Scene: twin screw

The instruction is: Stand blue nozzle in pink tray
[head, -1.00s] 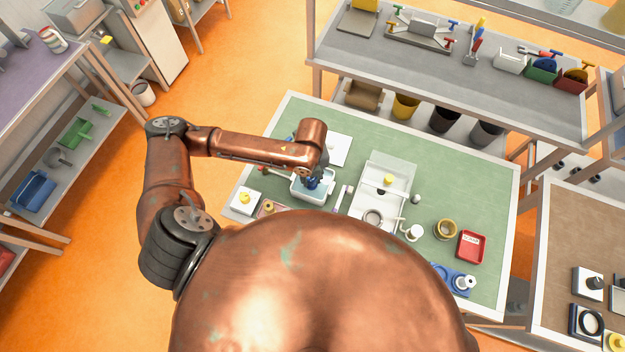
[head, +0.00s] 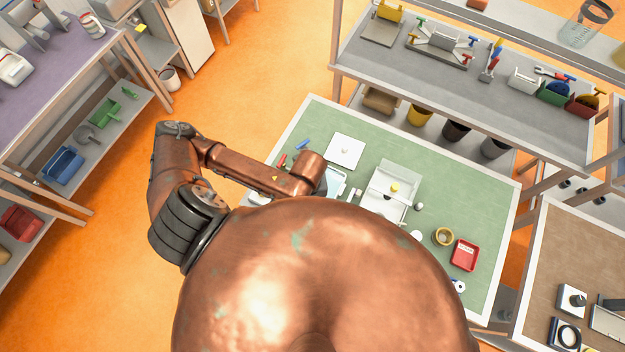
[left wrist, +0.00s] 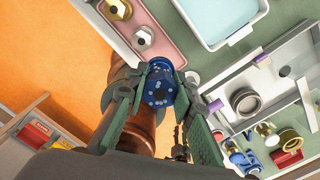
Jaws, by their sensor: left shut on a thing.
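In the left wrist view, my left gripper (left wrist: 160,84) is shut on the blue nozzle (left wrist: 158,88), a round blue piece with a ring of light spots on its face. The pink tray (left wrist: 166,22) lies beyond the fingertips at the top of that view. In the head view my own body and arm hide the left gripper, nozzle and pink tray. My right gripper is not in view.
A pale blue tray with a white rim (left wrist: 222,18) lies right of the pink tray. A white-grey fixture (head: 391,192) stands mid-table, with a brass ring (head: 443,236) and red tray (head: 464,255) to its right. The green table (head: 450,190) has free room at the back right.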

